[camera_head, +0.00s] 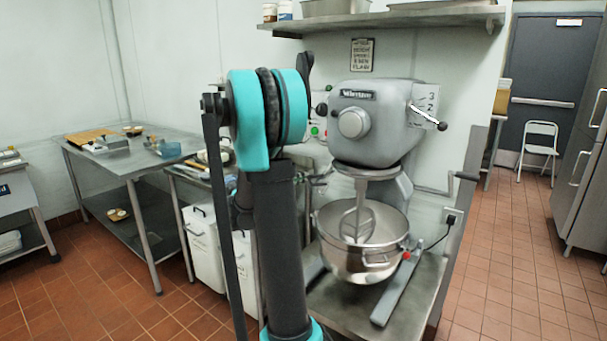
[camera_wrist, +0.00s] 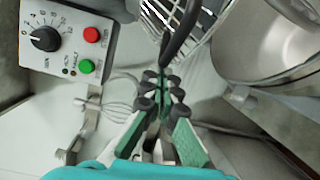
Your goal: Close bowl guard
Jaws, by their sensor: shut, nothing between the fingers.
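The stand mixer (camera_head: 375,145) is grey, with a flat beater (camera_head: 357,215) reaching into its steel bowl (camera_head: 340,265). The wrist view shows the rounded bowl rim (camera_wrist: 262,82) at upper right. A wire bowl guard (camera_wrist: 152,18) shows at the top centre of the wrist view, left of the bowl, with a dark bar in front of it. My gripper (camera_wrist: 163,85) is shut and empty, its tips just below that bar; I cannot tell whether they touch it. In the head view my arm hides most of the guard and gripper.
A control panel (camera_wrist: 68,40) with a dial, red button and green button is left of my gripper. A wire whisk (camera_wrist: 122,92) hangs nearby. Steel tables (camera_head: 130,155) stand at left, white bins (camera_head: 205,240) behind my arm. The tiled floor (camera_head: 500,260) at right is open.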

